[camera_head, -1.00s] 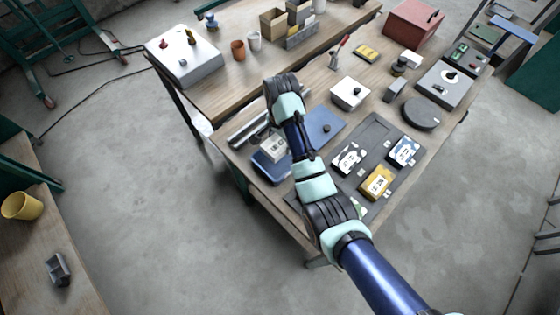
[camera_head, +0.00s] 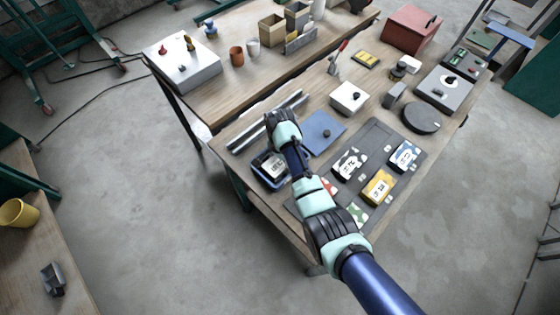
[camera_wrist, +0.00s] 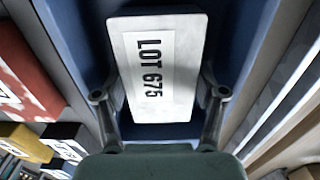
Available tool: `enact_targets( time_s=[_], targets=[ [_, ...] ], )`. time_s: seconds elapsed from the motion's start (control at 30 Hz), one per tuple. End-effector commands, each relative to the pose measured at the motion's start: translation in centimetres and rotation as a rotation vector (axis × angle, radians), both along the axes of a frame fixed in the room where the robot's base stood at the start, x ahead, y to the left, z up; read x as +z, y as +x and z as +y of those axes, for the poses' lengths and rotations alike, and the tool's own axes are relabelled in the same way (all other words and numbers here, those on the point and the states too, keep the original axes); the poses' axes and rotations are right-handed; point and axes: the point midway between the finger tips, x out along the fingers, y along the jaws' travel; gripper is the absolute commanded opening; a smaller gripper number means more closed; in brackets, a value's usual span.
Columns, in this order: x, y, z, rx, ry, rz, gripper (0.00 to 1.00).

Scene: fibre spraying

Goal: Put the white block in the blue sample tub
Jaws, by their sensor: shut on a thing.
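The white block (camera_wrist: 155,70) carries a "LOT 675" label and lies between the two fingers of my gripper (camera_wrist: 160,97) in the wrist view. My gripper is shut on it by its sides. The blue sample tub (camera_wrist: 245,55) surrounds the block in that view, with blue walls on both sides. In the head view the tub (camera_head: 262,180) stands near the table's left front edge, and the block (camera_head: 274,165) shows within its outline. I cannot tell whether the block touches the tub floor. My wrist hides the gripper's fingers in the head view.
Metal rails (camera_head: 262,122) lie behind the tub. A blue mat (camera_head: 323,132) is to its right. A dark board (camera_head: 372,150) with several labelled packs lies further right.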

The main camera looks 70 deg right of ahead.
Motion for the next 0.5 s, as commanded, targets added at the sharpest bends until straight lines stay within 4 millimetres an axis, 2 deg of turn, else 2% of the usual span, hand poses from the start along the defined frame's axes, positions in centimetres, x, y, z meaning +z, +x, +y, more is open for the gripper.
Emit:
enact_targets(
  time_s=[0.07,0.1,0.13,0.17,0.5],
  targets=[
    [-0.2,0.04,-0.04,0.0,-0.001,-0.001,0.09],
    [-0.33,0.0,0.0,0.0,0.0,0.0,0.72],
    [-0.27,0.0,0.0,0.0,0.0,0.0,0.77],
    [-0.27,0.0,0.0,0.0,0.0,0.0,0.81],
    [0.12,0.01,0.0,0.0,0.0,0.0,0.81]
  ],
)
